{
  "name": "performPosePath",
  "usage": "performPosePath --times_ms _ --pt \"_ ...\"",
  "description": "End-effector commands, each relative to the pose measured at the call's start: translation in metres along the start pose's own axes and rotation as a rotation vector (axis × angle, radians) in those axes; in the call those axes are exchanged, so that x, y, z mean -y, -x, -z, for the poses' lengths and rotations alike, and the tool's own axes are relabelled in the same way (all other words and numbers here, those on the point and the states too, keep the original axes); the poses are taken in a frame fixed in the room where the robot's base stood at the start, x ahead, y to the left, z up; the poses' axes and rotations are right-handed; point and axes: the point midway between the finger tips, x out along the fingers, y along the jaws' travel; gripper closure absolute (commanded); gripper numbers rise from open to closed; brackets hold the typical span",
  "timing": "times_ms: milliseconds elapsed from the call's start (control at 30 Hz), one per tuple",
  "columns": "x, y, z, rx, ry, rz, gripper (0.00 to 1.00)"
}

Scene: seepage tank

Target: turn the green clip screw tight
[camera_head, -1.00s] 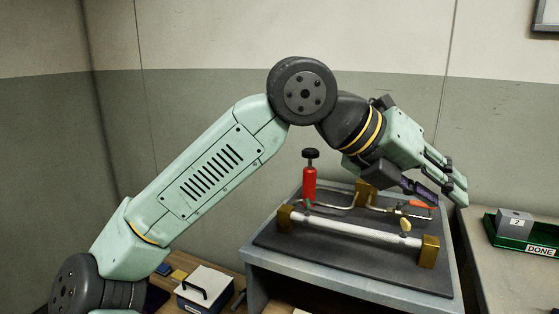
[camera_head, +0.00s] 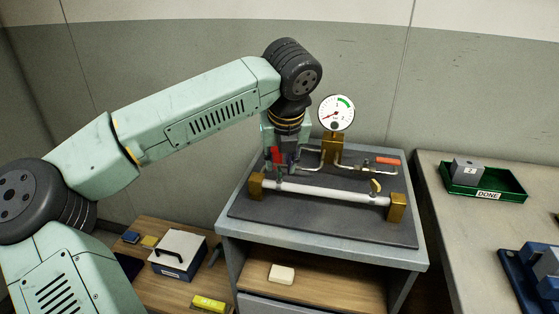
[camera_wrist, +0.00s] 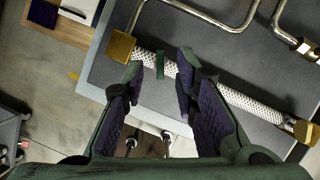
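The green clip (camera_wrist: 160,64) sits around the white hose near its left brass block in the wrist view. It also shows small in the head view (camera_head: 279,172). The white hose (camera_head: 325,193) runs between two brass blocks (camera_head: 255,186) on the grey bench; in the wrist view it looks braided (camera_wrist: 245,101). My gripper (camera_wrist: 160,67) is open, its two fingers apart on either side of the clip in the picture. I cannot tell their height above it. In the head view my gripper (camera_head: 288,158) points down near the hose's left end. The clip's screw is not clear.
A dial gauge (camera_head: 336,112) stands on brass fittings behind the hose. A red cylinder (camera_head: 275,155) is close to my gripper, and a red lever (camera_head: 387,160) is at right. A yellow clip (camera_head: 376,186) is on the hose's right part. A green DONE tray (camera_head: 510,186) stands right.

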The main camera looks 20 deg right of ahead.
Motion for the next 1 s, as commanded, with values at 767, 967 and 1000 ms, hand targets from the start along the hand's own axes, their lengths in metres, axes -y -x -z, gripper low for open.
performPosePath --times_ms 767,967,1000 --pt "0.0 -0.021 0.0 0.002 0.0 0.001 0.91" --pt "0.0 -0.021 0.0 0.002 0.0 0.001 1.0" --pt "0.0 -0.021 0.0 0.002 0.0 0.001 1.0"
